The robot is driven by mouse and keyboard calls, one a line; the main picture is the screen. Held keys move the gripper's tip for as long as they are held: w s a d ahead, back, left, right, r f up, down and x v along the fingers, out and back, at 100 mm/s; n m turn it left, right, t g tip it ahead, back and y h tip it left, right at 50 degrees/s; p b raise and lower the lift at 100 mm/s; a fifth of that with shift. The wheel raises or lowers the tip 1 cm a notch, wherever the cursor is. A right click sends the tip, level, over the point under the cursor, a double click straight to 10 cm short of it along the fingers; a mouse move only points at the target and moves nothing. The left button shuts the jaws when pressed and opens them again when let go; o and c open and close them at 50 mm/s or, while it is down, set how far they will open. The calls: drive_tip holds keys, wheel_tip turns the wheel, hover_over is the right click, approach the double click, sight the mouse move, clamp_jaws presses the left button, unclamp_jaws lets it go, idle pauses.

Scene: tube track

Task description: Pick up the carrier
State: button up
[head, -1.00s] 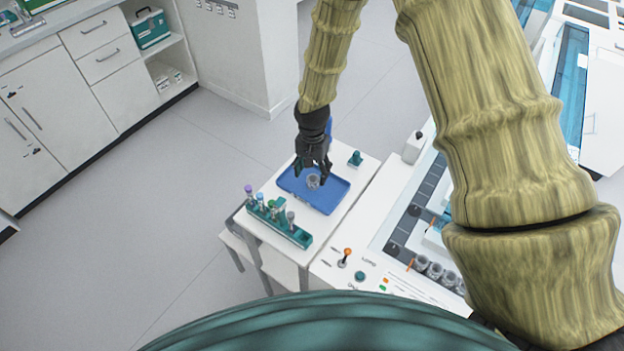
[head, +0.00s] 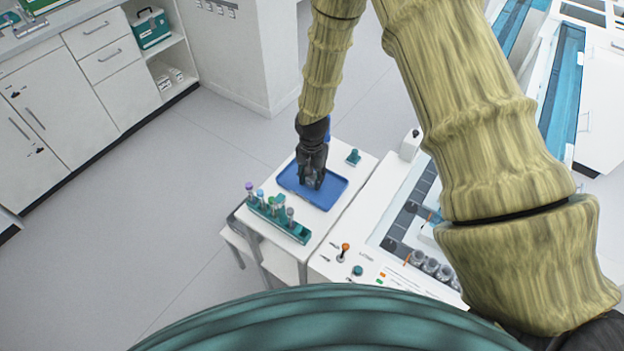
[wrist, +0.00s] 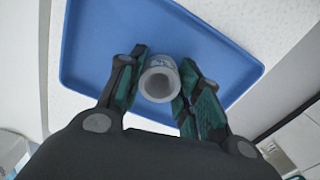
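The carrier (wrist: 158,82) is a small grey-white round cup with an open top, seen from above in the wrist view. It is over the blue tray (head: 322,194), and whether it touches the tray is hard to tell. My gripper (wrist: 160,84) points down with its teal-padded fingers on either side of the carrier, appearing to touch it on both sides. In the head view, my gripper (head: 311,184) is low over the tray and largely hides the carrier.
A teal rack (head: 279,220) with several capped tubes stands in front of the tray on the white table. A small teal piece (head: 353,157) stands behind the tray. A white machine (head: 375,255) with a track is to the right.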

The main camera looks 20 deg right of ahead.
drive_tip(key=shift+r, duration=0.1)
wheel_tip(320, 180, up, 10)
drive_tip(key=b, duration=0.3)
drive_tip(key=shift+f, duration=0.2)
drive_tip(key=shift+c, duration=0.2)
wheel_tip(320, 180, up, 5)
drive_tip(key=p, duration=0.3)
drive_tip(key=shift+r+p, duration=0.15)
drive_tip(key=shift+p, duration=0.2)
drive_tip(key=shift+s, duration=0.1)
